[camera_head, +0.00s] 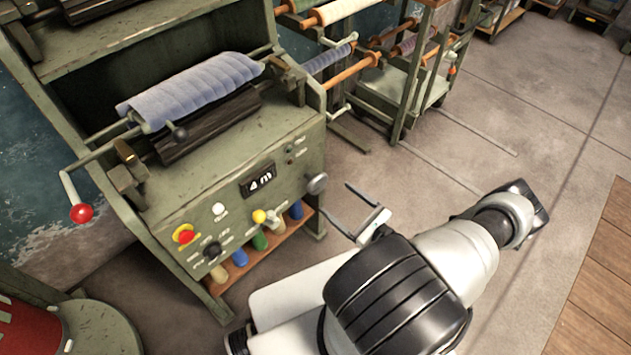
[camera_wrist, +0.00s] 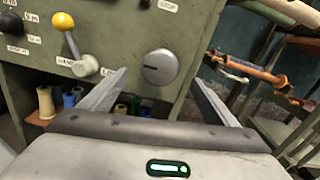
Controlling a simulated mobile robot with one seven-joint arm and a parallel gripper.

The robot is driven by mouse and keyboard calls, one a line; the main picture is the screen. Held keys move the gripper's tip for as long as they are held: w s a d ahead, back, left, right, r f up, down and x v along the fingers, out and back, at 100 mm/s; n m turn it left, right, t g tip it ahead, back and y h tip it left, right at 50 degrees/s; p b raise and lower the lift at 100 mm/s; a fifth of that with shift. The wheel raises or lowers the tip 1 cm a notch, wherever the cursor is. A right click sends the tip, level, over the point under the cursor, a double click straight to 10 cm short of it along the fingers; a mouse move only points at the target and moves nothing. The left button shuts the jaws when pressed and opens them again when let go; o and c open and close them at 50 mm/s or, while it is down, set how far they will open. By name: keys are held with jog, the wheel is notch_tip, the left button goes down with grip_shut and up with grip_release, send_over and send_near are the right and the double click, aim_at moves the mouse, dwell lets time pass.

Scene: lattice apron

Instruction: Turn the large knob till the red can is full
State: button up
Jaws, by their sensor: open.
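The large knob (camera_head: 317,184) is a round grey knob on the right side of the green machine's front panel. In the wrist view the knob (camera_wrist: 160,67) faces me between my finger tips, with a short dark mark at its left. My gripper (camera_head: 335,198) is open and empty, its fingers pointing at the knob; a gap seems to remain. In the wrist view my gripper's fingers (camera_wrist: 159,80) stand left and right of the knob. The red can (camera_head: 28,328) is cut off at the lower left of the head view; I cannot see its contents.
The panel also carries a yellow-tipped lever (camera_head: 259,216), a red button (camera_head: 184,235), a black knob (camera_head: 212,250) and a display (camera_head: 257,181). A blue cloth roll (camera_head: 190,90) lies on top. Spools stand on a low shelf (camera_head: 235,282). A roll rack (camera_wrist: 270,75) stands right.

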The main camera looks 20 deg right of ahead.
aim_at(321, 185)
jog(key=x, duration=1)
jog(key=shift+w+a+b, duration=0.15)
jog(key=shift+w+b, duration=0.15)
jog(key=shift+w, duration=0.05)
jog(key=c, duration=1.1)
jog(key=shift+o, duration=0.2)
